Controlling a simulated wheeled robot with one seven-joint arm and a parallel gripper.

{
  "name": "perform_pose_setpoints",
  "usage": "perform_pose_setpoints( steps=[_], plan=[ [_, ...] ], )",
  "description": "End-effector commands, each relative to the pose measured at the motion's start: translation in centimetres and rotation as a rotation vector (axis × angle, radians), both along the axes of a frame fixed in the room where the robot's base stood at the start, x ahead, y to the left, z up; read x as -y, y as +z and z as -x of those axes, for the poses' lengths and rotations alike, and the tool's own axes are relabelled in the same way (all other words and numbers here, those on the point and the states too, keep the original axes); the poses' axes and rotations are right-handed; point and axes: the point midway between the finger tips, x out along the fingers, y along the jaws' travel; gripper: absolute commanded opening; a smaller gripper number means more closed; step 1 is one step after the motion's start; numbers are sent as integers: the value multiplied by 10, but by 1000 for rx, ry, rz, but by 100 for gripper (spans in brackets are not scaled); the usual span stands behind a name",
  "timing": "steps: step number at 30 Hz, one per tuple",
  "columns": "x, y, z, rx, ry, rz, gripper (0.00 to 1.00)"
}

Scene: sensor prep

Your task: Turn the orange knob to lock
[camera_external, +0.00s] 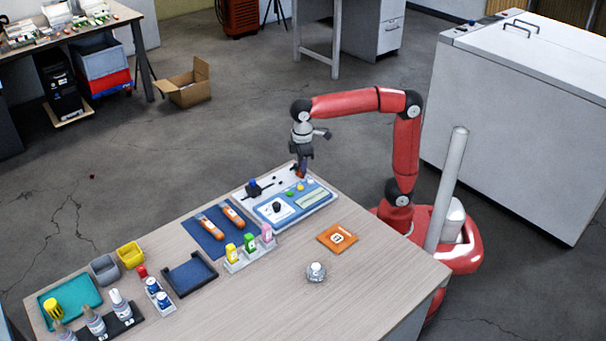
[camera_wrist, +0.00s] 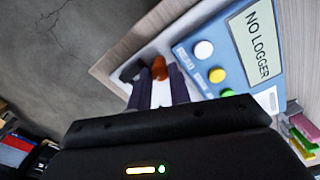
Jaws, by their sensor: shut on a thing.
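The orange knob (camera_wrist: 159,67) shows between the tips of my gripper's dark fingers (camera_wrist: 160,82) in the wrist view. A bit of orange also shows at the fingertips in the external view, at the far end of the white-and-blue device. My gripper (camera_external: 301,171) points down there and is shut on the knob. The fingers hide part of the knob, so I cannot tell its exact angle. The device's blue panel (camera_wrist: 238,40) has a display (camera_wrist: 257,40) reading "NO LOGGER", with white, yellow and green buttons beside it. A black part (camera_wrist: 132,71) sits next to the knob.
On the table, an orange card (camera_external: 337,237) and a round silver-white object (camera_external: 316,272) lie near the right edge. Left of the device are a blue mat (camera_external: 213,246) with two orange-and-white tools, small colored bottles, bins and a teal tray (camera_external: 84,284). The front middle is clear.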

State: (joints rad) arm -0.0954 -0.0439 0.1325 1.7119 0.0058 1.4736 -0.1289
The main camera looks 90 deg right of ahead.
Motion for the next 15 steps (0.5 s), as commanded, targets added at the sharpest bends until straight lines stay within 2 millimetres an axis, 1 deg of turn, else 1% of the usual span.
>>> perform_pose_setpoints(
  steps=[6, 15],
  plan=[
    [0, 0, 0, 2, -163, -1, 0],
    [0, 0, 0, 2, -301, -1, 0]
  ],
)
